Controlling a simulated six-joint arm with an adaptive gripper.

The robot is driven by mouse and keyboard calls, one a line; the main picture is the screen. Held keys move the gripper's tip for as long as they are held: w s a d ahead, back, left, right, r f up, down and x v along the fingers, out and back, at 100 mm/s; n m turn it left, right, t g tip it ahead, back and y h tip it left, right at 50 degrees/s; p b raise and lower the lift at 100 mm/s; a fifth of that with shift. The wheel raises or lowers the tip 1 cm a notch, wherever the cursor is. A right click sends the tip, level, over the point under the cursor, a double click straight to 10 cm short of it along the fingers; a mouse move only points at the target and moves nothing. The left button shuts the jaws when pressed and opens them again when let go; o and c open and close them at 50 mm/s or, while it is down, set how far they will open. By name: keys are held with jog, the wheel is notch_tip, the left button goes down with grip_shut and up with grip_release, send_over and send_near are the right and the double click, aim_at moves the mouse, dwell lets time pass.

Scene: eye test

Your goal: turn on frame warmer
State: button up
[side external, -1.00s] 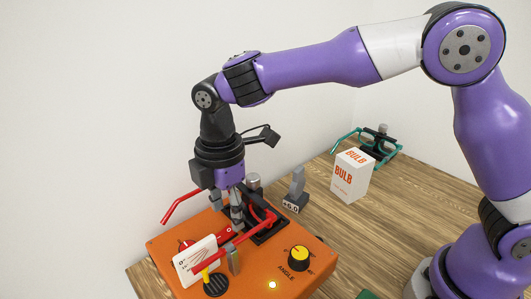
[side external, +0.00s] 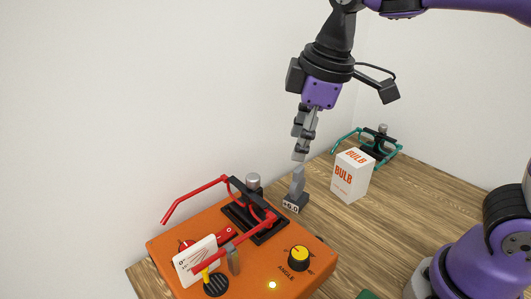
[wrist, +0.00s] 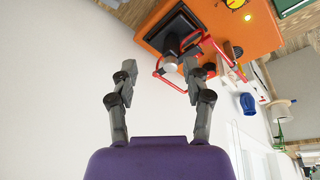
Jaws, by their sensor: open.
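The orange warmer box (side external: 170,252) stands at the lower left in the side external view. A red switch part marked O (side external: 228,232), a black-and-yellow ANGLE knob (side external: 299,258) and a glowing yellow lamp (side external: 272,285) show on its top. Red spectacle frames (side external: 195,200) rest over the black pad (side external: 238,219) on the box. My gripper (side external: 300,155) is above and right of the box, apart from it, over the grey stand. In the wrist view my gripper (wrist: 158,68) is open and empty, with the orange box (wrist: 262,30) beyond the fingers.
A grey stand labelled +6.0 (side external: 296,188) is just below my gripper. A white BULB box (side external: 351,176) and teal spectacle frames (side external: 350,135) are behind to the right. A white card (side external: 196,262) stands at the warmer's front left. Bare wooden table (side external: 430,185) lies to the right.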

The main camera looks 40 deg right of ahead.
jog(key=s+d+f+m+t, duration=0.2)
jog(key=s+d+f+m, duration=0.1)
jog(key=s+d+m, duration=0.4)
jog(key=shift+s+d+m+t+h, duration=0.2)
jog(key=shift+s+m+t+h, duration=0.25)
jog(key=shift+m, duration=0.55)
jog(key=shift+f, duration=0.1)
jog(key=shift+o, duration=0.4)
dwell(0.5)
